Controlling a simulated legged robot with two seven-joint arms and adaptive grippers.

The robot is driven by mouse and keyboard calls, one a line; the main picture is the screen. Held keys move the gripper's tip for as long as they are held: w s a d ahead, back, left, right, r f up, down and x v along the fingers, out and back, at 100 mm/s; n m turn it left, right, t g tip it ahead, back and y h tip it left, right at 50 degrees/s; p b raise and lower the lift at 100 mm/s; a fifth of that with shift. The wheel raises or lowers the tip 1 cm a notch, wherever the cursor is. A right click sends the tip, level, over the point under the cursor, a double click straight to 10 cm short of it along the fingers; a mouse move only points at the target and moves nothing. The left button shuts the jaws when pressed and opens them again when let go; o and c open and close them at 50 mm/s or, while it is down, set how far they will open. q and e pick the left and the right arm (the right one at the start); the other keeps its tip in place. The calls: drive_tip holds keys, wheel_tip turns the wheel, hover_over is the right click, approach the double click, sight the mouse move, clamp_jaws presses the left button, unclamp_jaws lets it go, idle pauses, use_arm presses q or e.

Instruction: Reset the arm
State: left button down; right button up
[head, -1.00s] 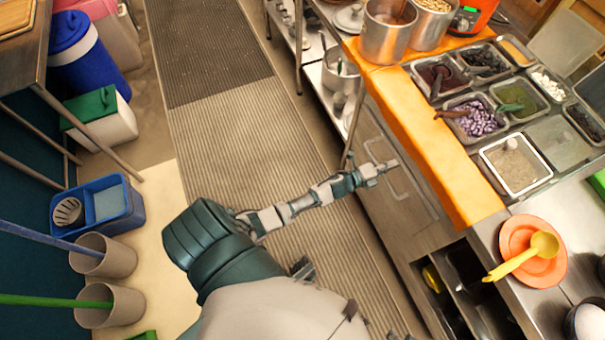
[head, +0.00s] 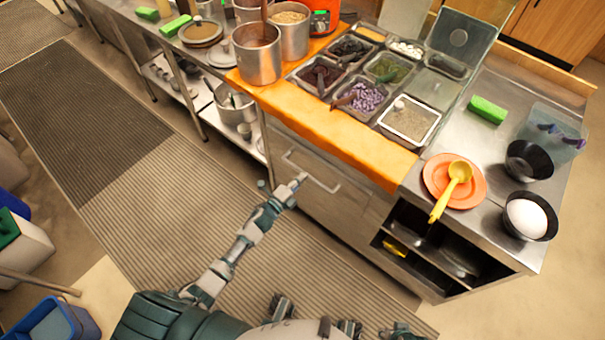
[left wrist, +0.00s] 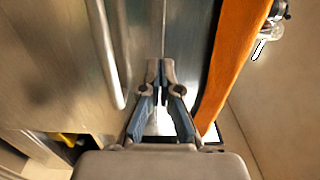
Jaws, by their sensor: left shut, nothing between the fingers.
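My left arm reaches up from the bottom of the head view. Its gripper (head: 297,181) is beside the counter's steel front, by the drawer handle (head: 318,181). In the left wrist view the left gripper (left wrist: 161,62) has its fingertips together with nothing between them. The handle bar also shows in the left wrist view (left wrist: 108,55), to the left of the fingers. Whether the gripper touches the counter front I cannot tell. My right gripper is not clearly in view.
The counter holds topping trays (head: 362,97), steel pots (head: 257,60), an orange plate (head: 436,188) with a yellow ladle (head: 445,200), and black bowls (head: 528,162). The ribbed floor mat (head: 150,200) is clear.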

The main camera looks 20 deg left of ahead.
use_arm(q)
drive_tip(key=s+a+f+n+g+y+p, duration=0.35)
drive_tip(key=s+f+n, duration=0.4)
drive_tip(key=s, duration=0.25)
drive_tip(key=s+a+f+n+g+y+p, duration=0.2)
drive_tip(key=s+a+f+n+g+y, duration=0.15)
drive_tip(key=s+f+n, duration=0.45)
drive_tip(key=s+d+f+n+g, duration=0.1)
drive_tip(key=s+f+g, duration=0.1)
drive_tip(key=s, duration=0.5)
drive_tip(key=s+d+f+n+g+p, duration=0.1)
drive_tip(key=s+d+f+n+g, duration=0.1)
drive_tip(key=s, duration=0.6)
drive_tip(key=s+d+f+n+g+h+p, duration=0.1)
drive_tip(key=s+f+g, duration=0.3)
drive_tip(key=s, duration=0.3)
drive_tip(key=shift+s+d+f, duration=0.25)
drive_tip(key=shift+d+f, duration=0.05)
drive_tip(key=shift+f, duration=0.4)
use_arm(e)
wheel_tip(320, 180, down, 20)
drive_tip(key=s, duration=0.2)
drive_tip(key=shift+s+g, duration=0.15)
drive_tip(key=shift+g, duration=0.15)
use_arm(q)
drive_tip(key=shift+n, duration=0.25)
use_arm(e)
drive_tip(key=shift+a, duration=0.1)
